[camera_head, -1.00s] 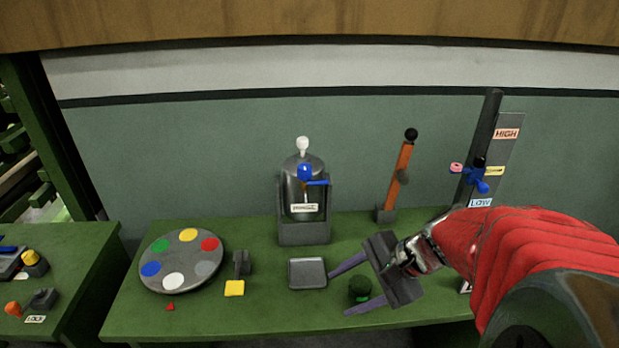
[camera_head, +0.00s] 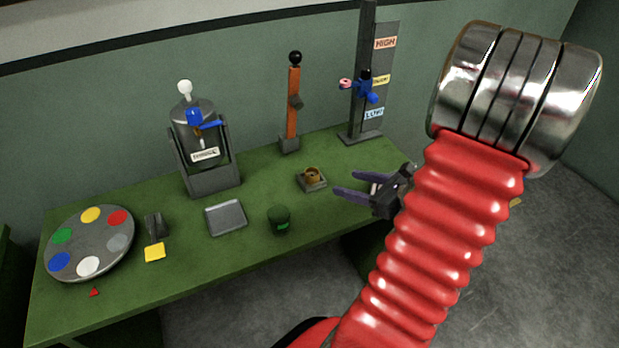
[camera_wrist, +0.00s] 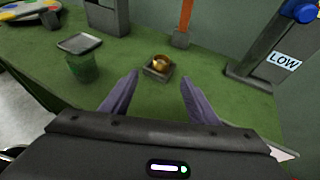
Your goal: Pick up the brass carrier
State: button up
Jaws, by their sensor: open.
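The brass carrier (camera_head: 312,174) is a small brass-coloured ring or cup. It sits in a square grey holder (camera_head: 312,185) on the green table, and the wrist view shows it too (camera_wrist: 161,63). My gripper (camera_head: 343,186) is open and empty, its two purple fingers pointing left, just right of and in front of the carrier in the head view. In the wrist view the fingers (camera_wrist: 155,85) spread to either side of the carrier, which lies beyond their tips. Nothing is between the fingers.
A dark green cylinder (camera_head: 279,219) and a grey tray (camera_head: 226,217) stand left of the carrier. An orange lever (camera_head: 293,100) and the LOW/HIGH post (camera_head: 362,80) rise behind it. A tilting canister (camera_head: 198,140) and colour disc (camera_head: 90,243) are farther left.

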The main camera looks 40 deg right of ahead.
dwell(0.3)
send_near(308, 171)
jog(key=shift+s+a, duration=0.15)
jog(key=shift+a, duration=0.2)
jog(key=shift+w+f, duration=0.2)
jog(key=shift+w, duration=0.3)
jog(key=shift+d+x, duration=0.1)
jog(key=shift+x, duration=1.2)
jog(key=shift+d+x, duration=0.15)
jog(key=shift+x, duration=1.15)
jog(key=shift+c, duration=0.6)
jog(key=c, duration=1.1)
jog(key=shift+r, duration=0.2)
